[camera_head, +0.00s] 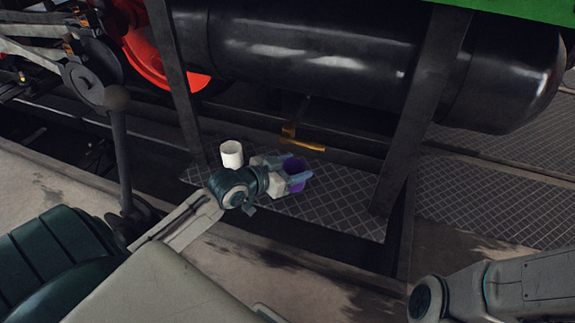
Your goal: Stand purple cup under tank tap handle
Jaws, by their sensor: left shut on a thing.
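The purple cup (298,168) is between the fingers of my left gripper (299,173), which is shut on it. The fingers hide part of the cup. The cup is over the metal tread plate (345,205); I cannot tell whether it touches the plate. The yellow tap handle (305,144) sits below the black tank (320,50), just behind and above the cup in the picture. My right arm shows at the lower right, but its gripper is not in view.
A white cup (232,155) stands on the plate left of my left gripper. Dark metal struts (425,105) frame the plate at both sides. A black lever (120,150) rises at the left. The plate's right part is clear.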

